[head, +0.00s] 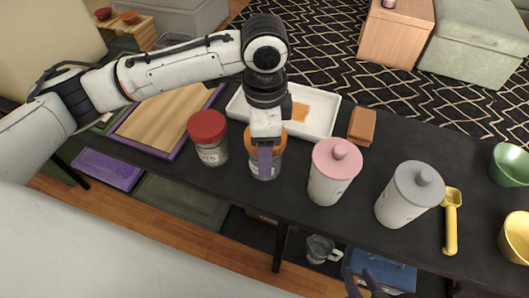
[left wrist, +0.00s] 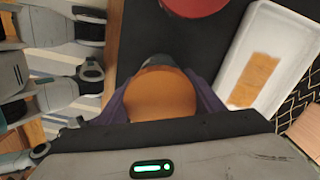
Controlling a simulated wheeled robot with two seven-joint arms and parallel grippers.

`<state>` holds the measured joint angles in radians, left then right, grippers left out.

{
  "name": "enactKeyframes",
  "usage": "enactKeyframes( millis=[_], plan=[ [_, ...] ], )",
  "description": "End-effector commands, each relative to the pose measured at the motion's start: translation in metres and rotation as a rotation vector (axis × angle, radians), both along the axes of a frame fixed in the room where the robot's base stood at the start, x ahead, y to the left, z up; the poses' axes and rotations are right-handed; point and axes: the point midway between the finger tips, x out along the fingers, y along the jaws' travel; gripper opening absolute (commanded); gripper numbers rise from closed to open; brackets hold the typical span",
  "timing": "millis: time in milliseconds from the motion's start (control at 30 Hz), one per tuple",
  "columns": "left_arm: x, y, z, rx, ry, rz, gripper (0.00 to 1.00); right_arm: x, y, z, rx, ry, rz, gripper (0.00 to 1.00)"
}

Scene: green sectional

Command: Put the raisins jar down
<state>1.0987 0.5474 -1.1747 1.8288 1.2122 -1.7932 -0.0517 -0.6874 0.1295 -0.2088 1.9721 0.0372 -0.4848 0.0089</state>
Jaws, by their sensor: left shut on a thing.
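The raisins jar (head: 266,168), a clear jar with an orange lid, is at the black table's front, between a red-lidded jar and a pink canister. Its label is not readable. My left gripper (head: 266,152) points down from above and is shut on it; the fingers cover part of the jar. In the left wrist view, the orange lid (left wrist: 162,97) sits between the purple fingers. The jar looks upright, at or just above the tabletop; I cannot tell if it touches. My right gripper (head: 367,284) shows only as dark fingertips at the bottom edge, so its opening is unclear.
The red-lidded jar (head: 208,138) stands close on the left, the pink canister (head: 331,172) on the right, then a grey canister (head: 409,194) and a yellow scoop (head: 451,220). A white tray (head: 322,114) lies behind. A wooden board (head: 165,118) lies left.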

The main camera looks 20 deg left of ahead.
Motion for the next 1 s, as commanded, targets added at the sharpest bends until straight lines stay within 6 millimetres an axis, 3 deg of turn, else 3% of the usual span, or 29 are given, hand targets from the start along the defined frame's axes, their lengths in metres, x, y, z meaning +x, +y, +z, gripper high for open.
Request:
enactKeyframes(
  millis=[100, 467, 500, 600, 900, 1000],
  plan=[
    [0.000, 0.000, -0.016, 0.000, 0.000, 0.000, 0.37, 0.000, 0.000, -0.003, -0.001, 0.001, 0.001, 0.31],
    [0.000, 0.000, -0.018, 0.000, 0.000, 0.000, 0.37, 0.000, 0.000, 0.001, 0.000, 0.000, 0.000, 0.31],
    [0.000, 0.000, -0.019, 0.000, 0.000, -0.001, 0.66, 0.001, 0.000, 0.000, 0.000, 0.000, 0.000, 0.31],
    [0.000, 0.000, -0.019, 0.000, 0.000, 0.000, 0.80, 0.001, 0.000, 0.000, 0.000, 0.000, 0.000, 0.31],
    [0.000, 0.000, -0.018, 0.000, -0.001, 0.000, 0.80, 0.001, 0.000, -0.002, 0.001, -0.001, -0.001, 0.31],
    [0.001, 0.000, -0.009, -0.001, -0.003, 0.000, 0.80, 0.001, 0.001, 0.000, 0.000, 0.000, 0.000, 0.31]
  ],
)
